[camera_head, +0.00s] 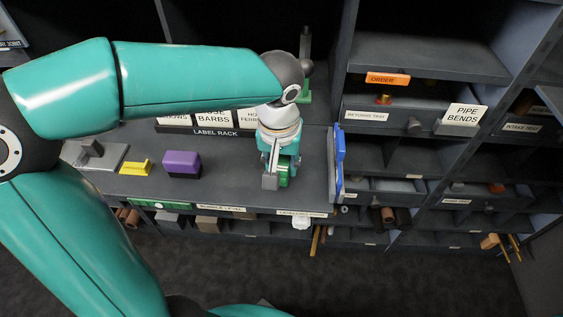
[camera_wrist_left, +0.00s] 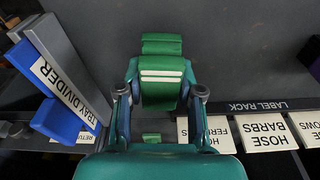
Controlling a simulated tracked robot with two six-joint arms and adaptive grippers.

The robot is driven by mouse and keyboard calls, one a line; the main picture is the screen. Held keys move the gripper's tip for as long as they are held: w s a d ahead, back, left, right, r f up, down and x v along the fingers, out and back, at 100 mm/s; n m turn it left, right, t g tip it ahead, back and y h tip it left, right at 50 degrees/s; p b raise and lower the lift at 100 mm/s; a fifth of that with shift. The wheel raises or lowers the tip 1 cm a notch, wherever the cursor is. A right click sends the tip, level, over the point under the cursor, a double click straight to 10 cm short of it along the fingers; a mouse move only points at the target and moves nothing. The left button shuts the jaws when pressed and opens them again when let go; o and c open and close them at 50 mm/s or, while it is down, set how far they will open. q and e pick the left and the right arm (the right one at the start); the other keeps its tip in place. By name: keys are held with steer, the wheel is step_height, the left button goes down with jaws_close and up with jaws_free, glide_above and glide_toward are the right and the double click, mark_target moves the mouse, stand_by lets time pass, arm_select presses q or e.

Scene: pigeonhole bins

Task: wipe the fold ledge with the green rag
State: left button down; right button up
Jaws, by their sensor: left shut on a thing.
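The green rag (camera_wrist_left: 161,72) has white stripes and sits between the fingers of my left gripper (camera_wrist_left: 160,93) in the left wrist view. In the head view only a bit of the rag (camera_head: 284,177) shows beside the fingers. My left gripper (camera_head: 276,178) is shut on it, pointing down at the right part of the dark grey ledge (camera_head: 230,193). I take this surface as the fold ledge; no label naming it is readable. Whether the rag touches the surface cannot be told. My right gripper is not in view.
A blue tray divider (camera_head: 339,160) stands just right of my left gripper. The label rack (camera_head: 215,132) with white cards is behind it. A purple block (camera_head: 182,164) and a yellow piece (camera_head: 135,168) sit left. Pigeonhole bins (camera_head: 420,158) fill the right side.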

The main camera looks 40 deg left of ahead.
mark_target(282, 160)
arm_select(q)
steer(key=shift+r+p, duration=2.5)
steer(key=shift+r, duration=0.9)
steer(key=c, duration=1.5)
jaws_free()
jaws_close()
